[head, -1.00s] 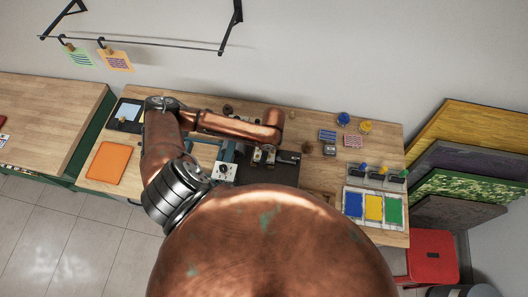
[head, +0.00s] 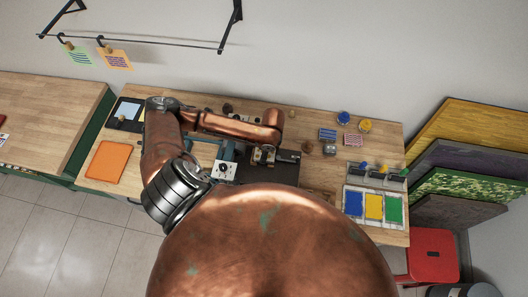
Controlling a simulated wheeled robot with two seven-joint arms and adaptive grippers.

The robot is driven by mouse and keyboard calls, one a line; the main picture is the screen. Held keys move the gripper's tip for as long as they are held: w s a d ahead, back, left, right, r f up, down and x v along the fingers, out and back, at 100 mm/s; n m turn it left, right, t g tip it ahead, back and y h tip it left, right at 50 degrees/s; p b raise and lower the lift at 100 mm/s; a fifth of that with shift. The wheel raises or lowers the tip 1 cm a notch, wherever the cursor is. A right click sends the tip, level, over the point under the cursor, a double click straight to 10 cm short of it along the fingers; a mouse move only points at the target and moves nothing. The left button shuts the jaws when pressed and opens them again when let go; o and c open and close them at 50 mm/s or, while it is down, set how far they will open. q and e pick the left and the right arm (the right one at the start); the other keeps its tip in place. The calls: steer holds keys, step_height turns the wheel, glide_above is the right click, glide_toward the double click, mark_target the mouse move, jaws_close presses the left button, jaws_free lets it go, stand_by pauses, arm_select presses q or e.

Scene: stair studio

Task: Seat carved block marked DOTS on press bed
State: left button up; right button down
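My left arm reaches in from the left and bends over the bench. Its gripper (head: 263,157) is small in the head view and points down at the dark flat press bed (head: 282,172). I cannot tell whether its fingers are open or shut, or whether they hold anything. A small white piece with dark marks (head: 224,171) is left of the gripper, beside blue-grey press parts (head: 228,150). I cannot tell whether it is the DOTS block. Blocks with blue stripes (head: 327,135) and red stripes (head: 353,140) lie to the right. My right gripper is not in view.
A tray of blue, yellow and green ink (head: 345,203) is at the bench's right. Ink jars (head: 343,118) stand at the back. An orange sheet (head: 108,161) lies at the left. A red stool (head: 431,253) stands at the right. My copper body hides the front middle.

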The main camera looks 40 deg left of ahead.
arm_select(q)
steer(key=shift+f, duration=0.65)
stand_by(0.3)
steer(key=o, duration=1.3)
steer(key=shift+r, duration=0.1)
step_height(320, 180, up, 3)
steer(key=p, duration=0.3)
steer(key=shift+r+p, duration=1)
steer(key=shift+r, duration=1.4)
